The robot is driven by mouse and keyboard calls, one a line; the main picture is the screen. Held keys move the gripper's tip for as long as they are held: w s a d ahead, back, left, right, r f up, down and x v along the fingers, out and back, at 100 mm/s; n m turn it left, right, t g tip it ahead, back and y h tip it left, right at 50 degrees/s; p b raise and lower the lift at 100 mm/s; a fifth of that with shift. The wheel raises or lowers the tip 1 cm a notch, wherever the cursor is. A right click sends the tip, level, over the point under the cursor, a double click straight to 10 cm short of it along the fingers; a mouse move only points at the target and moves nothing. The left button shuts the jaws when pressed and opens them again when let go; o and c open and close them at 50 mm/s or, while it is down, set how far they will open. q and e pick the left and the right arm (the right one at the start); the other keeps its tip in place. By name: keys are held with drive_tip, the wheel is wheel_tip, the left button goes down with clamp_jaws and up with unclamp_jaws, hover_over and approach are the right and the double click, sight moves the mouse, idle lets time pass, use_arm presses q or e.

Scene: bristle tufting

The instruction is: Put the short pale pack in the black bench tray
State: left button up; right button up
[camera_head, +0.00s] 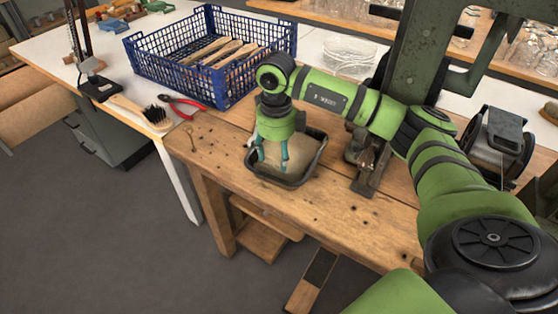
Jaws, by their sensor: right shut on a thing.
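The black bench tray (291,184) sits on the wooden bench, with a beige inside. My right gripper (271,165) points down over the tray, with its teal fingers at the tray's opening. It is shut on the short pale pack (271,154), which shows only as a pale patch between the fingers. The pack blends with the tray's beige inside, so I cannot tell whether it touches the bottom. My left gripper is not in view.
A blue crate (214,86) with wooden brush bodies stands behind the tray on a white table. A brush (143,112) and red pliers (183,103) lie left of it. A green machine column (415,60) stands right of the tray. The bench's front is clear.

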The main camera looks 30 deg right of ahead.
sight(278, 164)
drive_tip(key=shift+w+d+f, duration=0.15)
drive_tip(key=shift+d+f, duration=0.3)
drive_tip(key=shift+f, duration=0.05)
wheel_tip(278, 164, down, 3)
drive_tip(key=shift+f+p, duration=0.1)
drive_tip(key=shift+p, duration=0.35)
drive_tip(key=shift+f, duration=0.2)
drive_tip(key=shift+f, duration=0.2)
drive_tip(key=o, duration=1.2)
drive_tip(key=shift+c, duration=0.2)
drive_tip(key=shift+r, duration=0.15)
